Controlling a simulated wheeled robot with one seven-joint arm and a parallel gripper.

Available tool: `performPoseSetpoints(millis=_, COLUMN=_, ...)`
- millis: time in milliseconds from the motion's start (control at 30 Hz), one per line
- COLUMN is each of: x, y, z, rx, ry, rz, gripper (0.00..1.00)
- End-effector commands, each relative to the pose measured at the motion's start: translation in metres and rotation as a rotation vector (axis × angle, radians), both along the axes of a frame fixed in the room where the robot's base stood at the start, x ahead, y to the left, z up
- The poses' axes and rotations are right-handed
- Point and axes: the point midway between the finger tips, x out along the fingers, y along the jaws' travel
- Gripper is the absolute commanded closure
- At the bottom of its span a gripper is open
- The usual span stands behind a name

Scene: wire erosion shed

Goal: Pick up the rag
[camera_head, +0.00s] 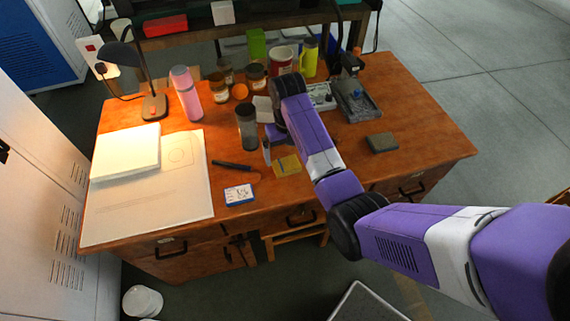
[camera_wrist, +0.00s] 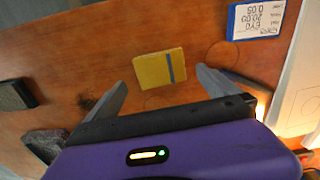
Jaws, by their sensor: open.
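The rag (camera_head: 288,165) looks like a flat yellow square with a dark blue stripe, lying on the wooden desk near its front edge. In the wrist view the rag (camera_wrist: 158,69) lies just beyond and between my two fingertips, with nothing covering it. My gripper (camera_wrist: 160,84) is open and empty, its fingers spread wider than the rag. In the head view my gripper (camera_head: 274,149) is just behind the rag, partly hidden by my arm. I cannot tell its exact height above the desk.
A white-and-blue labelled box (camera_head: 239,194) and a black marker (camera_head: 231,165) lie left of the rag. A dark tumbler (camera_head: 247,126) stands close behind my gripper. A dark grey block (camera_head: 382,142) lies to the right. The front right desktop (camera_head: 430,148) is clear.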

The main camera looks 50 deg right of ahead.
Motion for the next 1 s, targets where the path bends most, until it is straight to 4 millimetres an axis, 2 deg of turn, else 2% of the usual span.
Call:
performPoseSetpoints(millis=200, x=0.0, y=0.001, z=-0.032, rx=0.002, ry=0.003, rz=-0.001, gripper=0.0)
performPoseSetpoints(millis=300, x=0.0, y=0.001, z=-0.04, rx=0.001, ry=0.003, rz=-0.001, gripper=0.0)
performPoseSetpoints(millis=567, x=0.0, y=0.001, z=-0.043, rx=0.0, ry=0.001, rz=-0.001, gripper=0.0)
performPoseSetpoints(millis=867, x=0.0, y=0.001, z=-0.042, rx=0.0, ry=0.001, rz=0.0, gripper=0.57)
performPoseSetpoints(millis=1000, x=0.0, y=0.001, z=-0.042, rx=0.0, ry=0.0, rz=0.0, gripper=0.58)
